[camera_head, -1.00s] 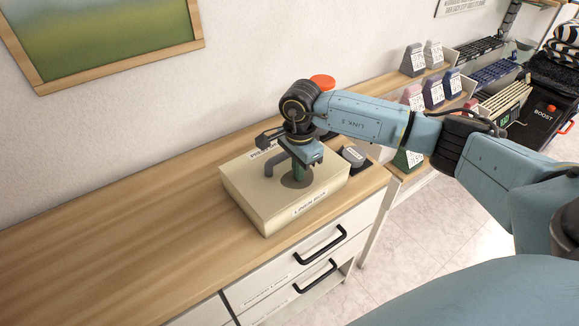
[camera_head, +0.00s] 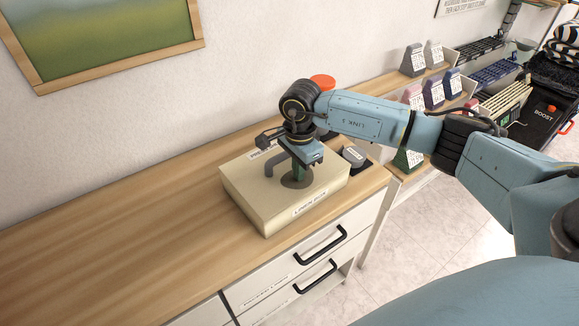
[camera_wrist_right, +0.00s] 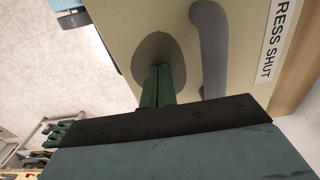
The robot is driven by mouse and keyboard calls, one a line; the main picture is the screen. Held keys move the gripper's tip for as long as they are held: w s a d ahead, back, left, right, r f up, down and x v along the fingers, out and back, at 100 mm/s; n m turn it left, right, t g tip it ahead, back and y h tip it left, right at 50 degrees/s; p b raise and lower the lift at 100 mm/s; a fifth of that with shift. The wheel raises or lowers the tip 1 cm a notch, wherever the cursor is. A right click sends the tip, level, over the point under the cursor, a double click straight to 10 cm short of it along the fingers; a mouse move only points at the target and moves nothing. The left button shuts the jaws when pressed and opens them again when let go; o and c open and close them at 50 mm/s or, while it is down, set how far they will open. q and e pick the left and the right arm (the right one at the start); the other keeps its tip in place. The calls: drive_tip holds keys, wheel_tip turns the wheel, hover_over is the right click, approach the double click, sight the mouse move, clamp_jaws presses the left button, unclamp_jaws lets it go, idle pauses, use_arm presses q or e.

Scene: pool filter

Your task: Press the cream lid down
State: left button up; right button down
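The cream lid (camera_head: 240,178) is a broad, box-like cream block on the wooden counter, with a grey bent handle (camera_head: 274,162) and a dark grey oval pad (camera_head: 297,182) on its top. My right gripper (camera_head: 298,176) points down over the pad, its green fingers close together with nothing seen between them. In the right wrist view the green fingers (camera_wrist_right: 157,86) end at the grey pad (camera_wrist_right: 158,57), beside the handle (camera_wrist_right: 212,45). They look to be touching or very near the pad; I cannot tell which. My left gripper is not in view.
The wooden counter (camera_head: 110,240) is clear to the left of the lid. A dark round item (camera_head: 354,156) and a red-topped item (camera_head: 322,82) stand close behind and right of it. Drawers with black handles (camera_head: 320,245) are below. Labelled coloured blocks (camera_head: 433,93) stand farther right.

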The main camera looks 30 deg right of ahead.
wheel_tip(320, 180, up, 7)
drive_tip(key=p, duration=0.4)
drive_tip(key=shift+r, duration=0.1)
idle(0.3)
wheel_tip(320, 180, up, 13)
drive_tip(key=b, duration=0.1)
idle(0.4)
drive_tip(key=shift+r, duration=0.1)
